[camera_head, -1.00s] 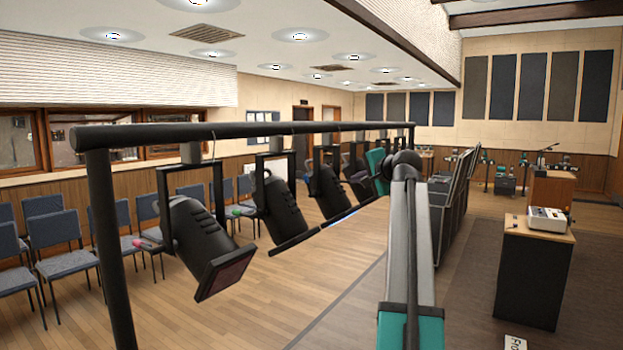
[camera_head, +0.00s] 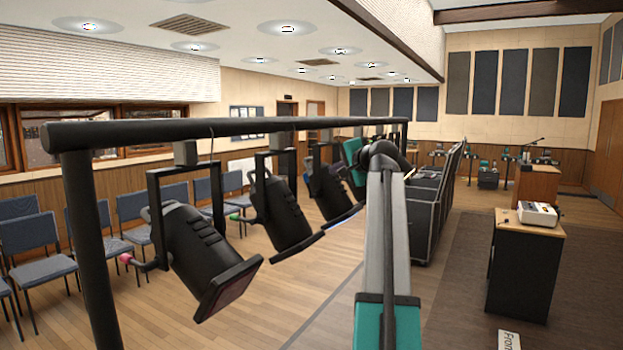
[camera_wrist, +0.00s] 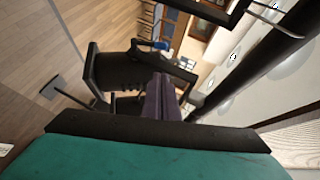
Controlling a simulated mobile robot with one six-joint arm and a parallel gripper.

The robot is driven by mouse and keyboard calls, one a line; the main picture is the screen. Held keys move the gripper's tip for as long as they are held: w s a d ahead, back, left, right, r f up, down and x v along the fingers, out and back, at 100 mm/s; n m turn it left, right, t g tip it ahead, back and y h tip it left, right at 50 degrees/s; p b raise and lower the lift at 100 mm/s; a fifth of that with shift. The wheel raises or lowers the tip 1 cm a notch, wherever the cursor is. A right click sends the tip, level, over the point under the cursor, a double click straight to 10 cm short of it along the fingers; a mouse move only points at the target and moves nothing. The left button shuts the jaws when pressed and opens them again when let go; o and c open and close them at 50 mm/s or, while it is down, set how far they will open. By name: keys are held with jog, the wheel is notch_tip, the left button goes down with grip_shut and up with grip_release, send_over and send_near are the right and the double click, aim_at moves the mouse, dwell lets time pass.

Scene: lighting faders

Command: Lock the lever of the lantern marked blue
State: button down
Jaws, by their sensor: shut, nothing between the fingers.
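Several black lanterns hang in a row from a dark bar. The nearest lantern (camera_head: 200,255) has a pink-tipped side lever (camera_head: 125,258). The second lantern (camera_head: 282,215) has a green-tipped lever (camera_head: 233,217). A third lantern (camera_head: 330,190) hangs behind, with no lever tip clear in the head view. In the wrist view a lantern (camera_wrist: 115,72) lies just beyond my gripper (camera_wrist: 163,82), with a blue tip (camera_wrist: 161,45) past the fingers. My gripper is shut and empty. I cannot tell whether it touches the lantern.
The hanging bar (camera_head: 230,128) runs away from me, held by a near post (camera_head: 90,250). Blue chairs (camera_head: 28,245) stand at the left. A desk (camera_head: 520,265) with a white device stands at the right. Open wooden floor lies below the lanterns.

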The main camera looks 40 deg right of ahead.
jog(key=p+x, duration=0.1)
jog(key=x, duration=0.2)
jog(key=p+x, duration=0.2)
jog(key=x, duration=0.2)
jog(key=p+x, duration=0.2)
jog(key=x, duration=0.2)
jog(key=shift+w+a+f, duration=0.25)
jog(key=shift+a, duration=0.05)
jog(key=shift+w+a+f+p, duration=0.3)
jog(key=shift+w+f+p, duration=0.1)
jog(key=shift+w, duration=0.15)
